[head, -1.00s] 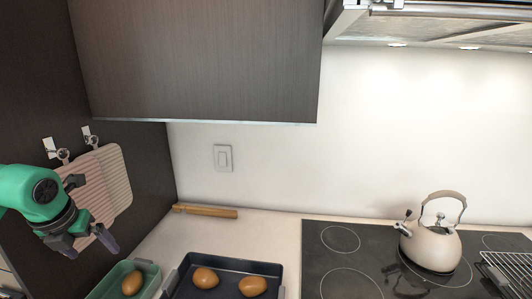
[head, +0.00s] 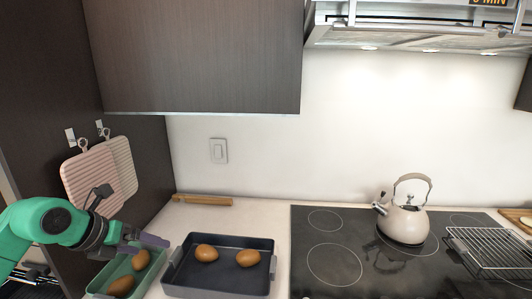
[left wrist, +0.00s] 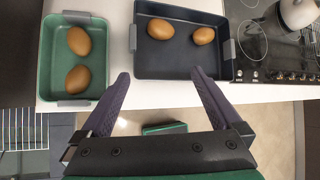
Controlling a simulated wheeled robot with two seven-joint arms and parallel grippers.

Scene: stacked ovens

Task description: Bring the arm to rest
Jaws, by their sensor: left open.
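My left gripper (head: 146,244) comes in from the left in the head view, just above the green tray. In the left wrist view its two dark fingers (left wrist: 163,85) are spread wide with nothing between them. My left arm is green and bent at the lower left. My right gripper is in neither view.
A green tray (left wrist: 48,62) holds two brown egg-shaped items. A dark tray (head: 265,243) beside it holds two more. A kettle (head: 404,222) stands on the black cooktop, with a wire rack (head: 490,250) to its right. Cutting boards (head: 92,181) hang at left.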

